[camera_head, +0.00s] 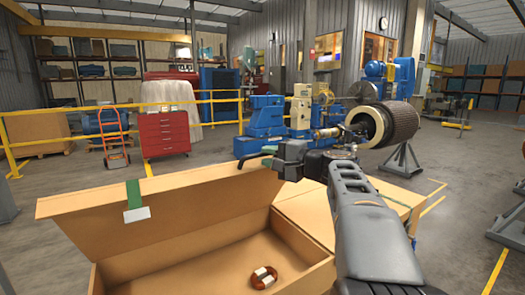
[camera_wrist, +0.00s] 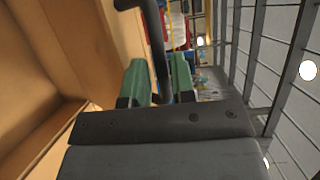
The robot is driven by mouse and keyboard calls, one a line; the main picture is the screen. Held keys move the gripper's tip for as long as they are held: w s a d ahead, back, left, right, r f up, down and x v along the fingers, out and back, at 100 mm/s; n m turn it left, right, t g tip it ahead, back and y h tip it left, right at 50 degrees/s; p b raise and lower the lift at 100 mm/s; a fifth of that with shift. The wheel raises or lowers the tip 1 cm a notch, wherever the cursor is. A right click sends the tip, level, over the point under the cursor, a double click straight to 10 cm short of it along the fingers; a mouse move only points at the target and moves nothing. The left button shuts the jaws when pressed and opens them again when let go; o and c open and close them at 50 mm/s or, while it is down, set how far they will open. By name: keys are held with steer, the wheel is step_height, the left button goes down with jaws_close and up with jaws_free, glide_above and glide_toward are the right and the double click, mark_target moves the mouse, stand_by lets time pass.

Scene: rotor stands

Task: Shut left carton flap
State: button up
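The open carton (camera_head: 215,268) stands at the front left of the head view. Its large flap (camera_head: 165,205) is raised and tilted, with a green strip (camera_head: 134,195) and a white tag on its upper edge. My gripper (camera_head: 268,156) is near the flap's upper right corner. In the wrist view its green fingertips (camera_wrist: 160,82) are closed around a dark bent rod (camera_wrist: 155,40), whose end points left. Tan carton board (camera_wrist: 50,60) fills the left of that view. I cannot tell whether the rod touches the flap.
A brown ring-shaped item (camera_head: 263,277) with a white band lies inside the open carton. A closed carton top (camera_head: 308,215) adjoins it on the right. A rotor (camera_head: 385,125) on a stand is behind my arm. Yellow railings (camera_head: 75,148) and a red cabinet (camera_head: 164,134) stand behind.

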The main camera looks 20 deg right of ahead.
steer(key=shift+x, duration=1.2)
steer(key=shift+c, duration=0.4)
jaws_close()
